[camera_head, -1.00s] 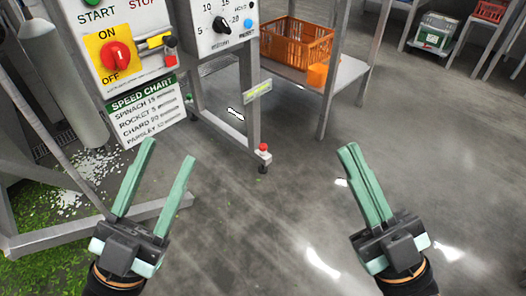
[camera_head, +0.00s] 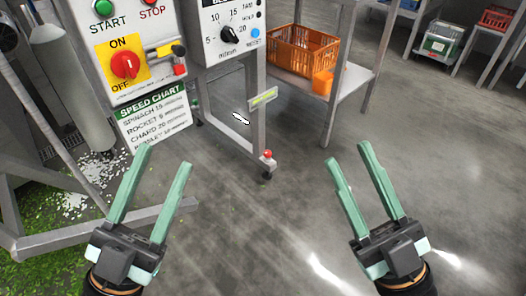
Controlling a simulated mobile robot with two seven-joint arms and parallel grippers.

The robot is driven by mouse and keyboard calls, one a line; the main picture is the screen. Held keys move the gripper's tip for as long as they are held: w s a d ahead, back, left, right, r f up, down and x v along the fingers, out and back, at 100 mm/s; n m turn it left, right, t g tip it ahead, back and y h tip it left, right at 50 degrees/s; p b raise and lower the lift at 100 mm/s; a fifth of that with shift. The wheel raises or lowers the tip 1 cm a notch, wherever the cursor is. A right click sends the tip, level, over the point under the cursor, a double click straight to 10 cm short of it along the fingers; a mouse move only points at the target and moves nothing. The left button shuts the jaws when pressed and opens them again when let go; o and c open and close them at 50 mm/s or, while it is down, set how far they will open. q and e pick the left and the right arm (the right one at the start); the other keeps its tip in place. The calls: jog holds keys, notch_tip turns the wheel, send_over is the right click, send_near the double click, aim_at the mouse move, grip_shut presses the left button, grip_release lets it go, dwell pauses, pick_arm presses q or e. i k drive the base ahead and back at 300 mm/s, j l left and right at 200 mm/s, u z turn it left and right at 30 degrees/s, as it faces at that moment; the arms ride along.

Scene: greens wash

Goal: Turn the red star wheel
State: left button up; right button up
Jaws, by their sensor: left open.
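No part that is clearly a star wheel can be made out. A round red knob (camera_head: 125,65) sits on a yellow ON/OFF plate (camera_head: 103,52) on the light grey control panel at the upper left. Its exact shape is too small to tell. My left gripper (camera_head: 164,156) is open and empty, in the lower left, below the panel and apart from it. My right gripper (camera_head: 349,153) is open and empty over bare floor, right of the panel stand.
A speed chart (camera_head: 153,117) hangs below the panel, beside a dial box (camera_head: 229,30). A red-topped foot (camera_head: 267,157) ends the stand's leg. Greens litter the left floor; the middle floor is clear.

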aim_at(267, 153)
jog(key=l+u, duration=0.2)
jog(key=u, duration=1)
jog(key=l+u, duration=0.4)
jog(key=k+l+u, duration=0.1)
jog(key=l+u, duration=0.3)
jog(key=k+l+u, duration=0.15)
jog(key=l, duration=0.15)
jog(key=l+u, duration=0.15)
jog(key=l, duration=0.15)
jog(key=k+l+u, duration=0.15)
jog(key=k+l, duration=0.25)
jog(key=l, duration=0.2)
jog(key=k+l+u, duration=0.15)
jog(key=l, duration=0.8)
jog(key=k+l, duration=0.1)
jog(key=l, duration=0.45)
jog(key=i+l, duration=0.2)
jog(key=i, duration=0.15)
jog(key=i+l+z, duration=0.1)
jog(key=i, duration=0.3)
